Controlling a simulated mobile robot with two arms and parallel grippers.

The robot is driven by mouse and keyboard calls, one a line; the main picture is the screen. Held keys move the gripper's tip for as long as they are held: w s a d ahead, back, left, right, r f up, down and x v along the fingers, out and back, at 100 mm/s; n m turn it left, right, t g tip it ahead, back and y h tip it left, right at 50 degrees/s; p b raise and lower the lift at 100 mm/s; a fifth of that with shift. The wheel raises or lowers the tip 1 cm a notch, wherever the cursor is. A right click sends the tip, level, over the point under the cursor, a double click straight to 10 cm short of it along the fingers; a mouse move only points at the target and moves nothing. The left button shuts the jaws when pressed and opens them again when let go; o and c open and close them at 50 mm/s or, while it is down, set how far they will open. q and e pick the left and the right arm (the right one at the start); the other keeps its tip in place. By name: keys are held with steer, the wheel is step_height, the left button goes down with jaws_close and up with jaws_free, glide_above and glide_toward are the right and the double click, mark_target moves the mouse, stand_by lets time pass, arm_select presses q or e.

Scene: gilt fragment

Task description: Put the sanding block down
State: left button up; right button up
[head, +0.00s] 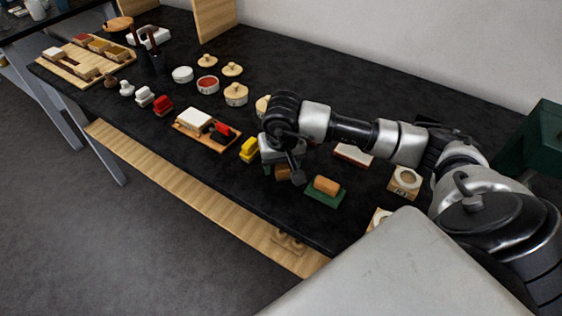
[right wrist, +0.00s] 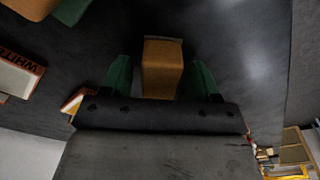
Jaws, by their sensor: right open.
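A tan-brown block (right wrist: 162,67), which looks like the sanding block, is between the two green fingers of my right gripper (right wrist: 160,80) in the right wrist view. The fingers stand apart with a narrow gap on each side of it. In the head view the same block (head: 283,172) shows only partly under my right gripper (head: 282,174), at the black table's front part; the wrist hides the rest. It appears to be on the table top, though its underside is hidden. My left gripper is out of view.
An orange-brown block (head: 326,185) lies on a green mat (head: 322,198) just right of the gripper. A yellow block (head: 249,149) is close on the left. A tray (head: 184,127) and a white-topped block (head: 353,155) are nearby. The black table (head: 130,121) has bare room toward its front edge.

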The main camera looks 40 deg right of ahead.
mark_target(282, 166)
steer(key=shift+r, duration=0.35)
step_height(282, 166, up, 12)
steer(key=s+b, duration=0.1)
steer(key=shift+s+a+f, duration=0.15)
steer(key=shift+a+f, duration=0.05)
steer(key=shift+a, duration=0.1)
steer(key=shift+o, duration=0.3)
stand_by(1.6)
